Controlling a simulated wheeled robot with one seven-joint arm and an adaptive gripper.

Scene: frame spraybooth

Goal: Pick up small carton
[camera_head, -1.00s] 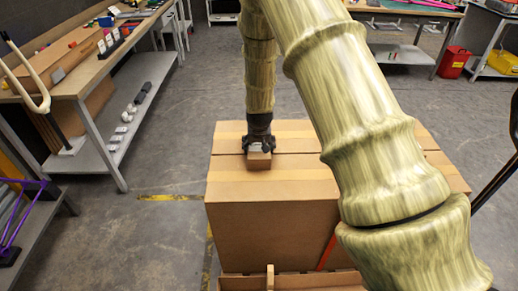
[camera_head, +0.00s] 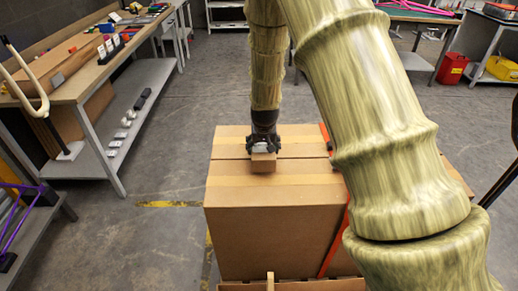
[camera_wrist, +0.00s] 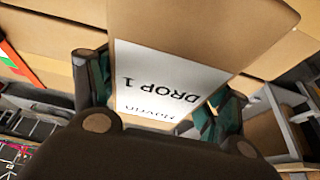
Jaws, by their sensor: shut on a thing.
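The small carton (camera_head: 263,162) is a brown cardboard box held at the end of my arm, over the top of a large brown carton (camera_head: 270,235). In the wrist view the small carton (camera_wrist: 200,30) fills the upper middle. It bears a white label (camera_wrist: 165,85) reading "DROP 1", upside down. My gripper (camera_head: 263,147) is shut on the small carton, with a finger on either side of it in the wrist view (camera_wrist: 160,100). I cannot tell for certain whether the small carton is clear of the large one's top.
A workbench (camera_head: 110,65) with parts stands at the left. An orange-red strap (camera_head: 335,235) runs over the large carton. A red bin (camera_head: 453,68) and a yellow bin (camera_head: 503,63) are at the back right. Grey floor (camera_head: 160,235) is open left of the large carton.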

